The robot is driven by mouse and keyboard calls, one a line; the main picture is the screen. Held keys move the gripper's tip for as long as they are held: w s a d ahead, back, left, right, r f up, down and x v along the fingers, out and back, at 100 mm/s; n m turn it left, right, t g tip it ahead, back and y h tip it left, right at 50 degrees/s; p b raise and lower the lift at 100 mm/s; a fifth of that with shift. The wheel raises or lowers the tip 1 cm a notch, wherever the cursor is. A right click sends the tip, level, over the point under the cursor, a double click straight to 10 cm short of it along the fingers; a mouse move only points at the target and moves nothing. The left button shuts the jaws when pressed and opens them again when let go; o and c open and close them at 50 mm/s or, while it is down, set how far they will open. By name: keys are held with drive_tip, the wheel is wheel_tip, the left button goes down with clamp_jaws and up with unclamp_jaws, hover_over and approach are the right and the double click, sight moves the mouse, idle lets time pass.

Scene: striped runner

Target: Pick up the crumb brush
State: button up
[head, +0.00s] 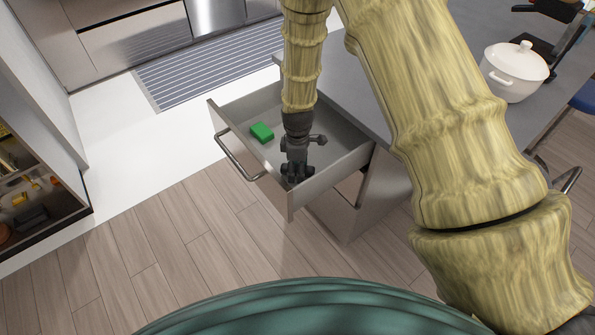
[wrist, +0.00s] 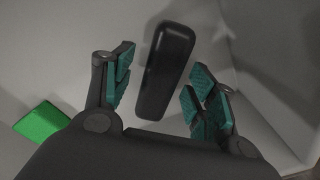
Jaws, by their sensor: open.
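A dark, rounded, elongated object that looks like the crumb brush (wrist: 166,70) lies on the drawer floor in the wrist view, slightly tilted. No bristles show. My gripper (wrist: 160,92) is open, with one teal-padded finger on each side of the brush and visible gaps between the pads and it. In the head view my gripper (head: 296,174) reaches down into the open drawer near its front right corner. There the brush is hard to tell apart from the dark fingers.
A green block (head: 261,132) lies in the drawer (head: 333,165), left of my gripper, and also shows in the wrist view (wrist: 41,123). The drawer walls stand close to the gripper on the front and right. A white pot (head: 514,75) stands on the grey counter.

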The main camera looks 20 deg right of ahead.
drive_tip(key=c, duration=1.2)
drive_tip(key=shift+r, duration=0.15)
drive_tip(key=shift+r+b, duration=0.95)
drive_tip(key=shift+r, duration=3.95)
